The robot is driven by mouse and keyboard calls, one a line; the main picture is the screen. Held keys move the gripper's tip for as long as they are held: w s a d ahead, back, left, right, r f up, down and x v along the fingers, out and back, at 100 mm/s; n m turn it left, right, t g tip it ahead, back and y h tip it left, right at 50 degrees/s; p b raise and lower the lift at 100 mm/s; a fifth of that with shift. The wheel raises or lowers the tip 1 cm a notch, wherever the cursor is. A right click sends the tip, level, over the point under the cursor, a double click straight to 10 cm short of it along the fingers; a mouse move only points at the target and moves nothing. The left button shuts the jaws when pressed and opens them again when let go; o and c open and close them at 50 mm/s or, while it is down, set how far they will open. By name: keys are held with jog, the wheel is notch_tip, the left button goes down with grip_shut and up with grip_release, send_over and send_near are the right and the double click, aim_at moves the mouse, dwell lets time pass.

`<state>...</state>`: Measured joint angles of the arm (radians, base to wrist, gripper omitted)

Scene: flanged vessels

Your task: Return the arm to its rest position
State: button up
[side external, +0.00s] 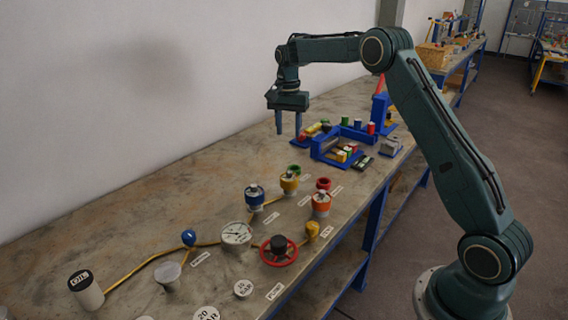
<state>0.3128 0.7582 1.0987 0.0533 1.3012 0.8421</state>
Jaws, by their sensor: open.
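My gripper (288,123) hangs from my arm above the far half of the workbench (150,205), its two fingers pointing down and apart. It is open, with nothing between the fingers. It stands to the left of the blue trays as seen here, and its height above the bench is hard to judge. My arm reaches up from its base at the lower right, bends at a high elbow and extends left to the wrist.
Nearer are a gauge (236,233), a red handwheel (265,253) and a white cylinder (86,290). Blue trays (326,148) hold coloured parts. A wall (100,90) runs along the left.

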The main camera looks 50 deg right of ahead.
jog(key=shift+r, duration=0.1)
jog(key=s+a+r+n+t, duration=0.3)
jog(key=s+a+r+n, duration=0.4)
jog(key=s+a+r, duration=0.65)
jog(key=s+a+f+n+t, duration=0.1)
jog(key=s+a+f+n, duration=0.1)
jog(key=s, duration=0.9)
jog(key=s+a+f+n+t, duration=0.1)
jog(key=s+a+n, duration=0.2)
jog(key=s, duration=0.9)
jog(key=shift+s+f+n+t, duration=0.2)
jog(key=shift+f+n+t, duration=0.2)
jog(key=shift+n, duration=0.5)
jog(key=shift+o, duration=0.5)
